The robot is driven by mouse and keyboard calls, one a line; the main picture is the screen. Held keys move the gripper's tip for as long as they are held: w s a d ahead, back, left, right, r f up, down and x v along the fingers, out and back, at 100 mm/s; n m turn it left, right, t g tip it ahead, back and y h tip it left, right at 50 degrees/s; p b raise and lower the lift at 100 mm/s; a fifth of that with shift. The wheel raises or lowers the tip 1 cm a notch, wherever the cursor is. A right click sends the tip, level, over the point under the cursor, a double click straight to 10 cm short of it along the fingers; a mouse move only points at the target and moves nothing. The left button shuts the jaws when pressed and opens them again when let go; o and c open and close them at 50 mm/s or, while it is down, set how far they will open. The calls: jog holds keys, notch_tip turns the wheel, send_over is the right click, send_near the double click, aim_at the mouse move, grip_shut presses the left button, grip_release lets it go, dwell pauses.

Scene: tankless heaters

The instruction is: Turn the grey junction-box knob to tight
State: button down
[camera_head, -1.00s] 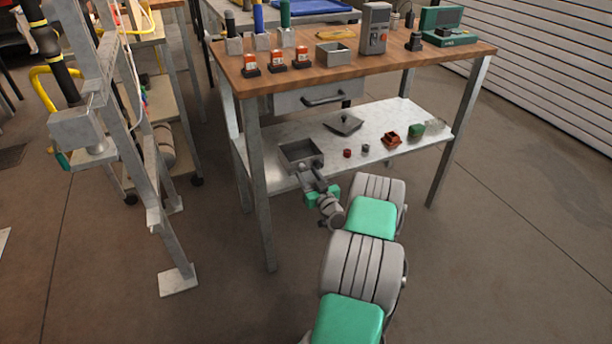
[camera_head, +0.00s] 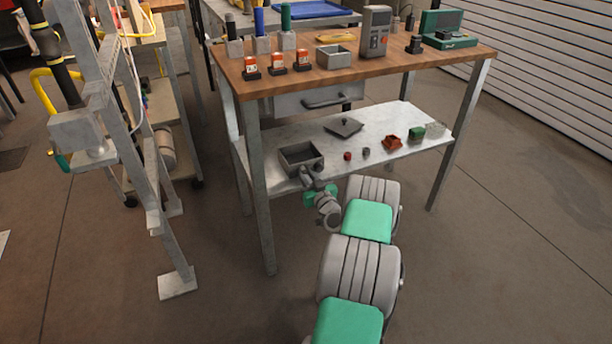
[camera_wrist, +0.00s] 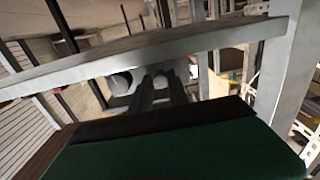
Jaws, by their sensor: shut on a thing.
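The grey junction box (camera_head: 288,165) is an open-topped box at the left front of the metal lower shelf. My gripper (camera_head: 309,172) is at its front side, low under the tabletop. In the wrist view my two dark fingers (camera_wrist: 160,88) are closed around a small pale round part, apparently the grey knob (camera_wrist: 160,82), against a grey face. Another dark grey round part (camera_wrist: 120,83) shows left of the fingers. The knob is hidden behind my gripper in the head view, and any mark on it cannot be read.
A grey lid (camera_head: 344,127) lies behind the box. A red knob (camera_head: 347,156), a small grey piece (camera_head: 366,151), a rust-red part (camera_head: 392,142) and a green block (camera_head: 417,133) lie to the right. The wooden tabletop (camera_head: 400,67) overhangs, and a table leg (camera_head: 260,190) stands left.

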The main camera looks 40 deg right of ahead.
jog(key=shift+f+m, duration=0.1)
jog(key=shift+m, duration=0.4)
jog(key=m+b, duration=0.2)
jog(key=m, duration=0.1)
jog(key=shift+m, duration=0.4)
jog(key=m, duration=0.4)
jog(key=shift+b, duration=0.3)
jog(key=m, duration=0.5)
jog(key=shift+m, duration=2.2)
jog(key=c, duration=1.3)
grip_release()
jog(key=shift+o, duration=0.2)
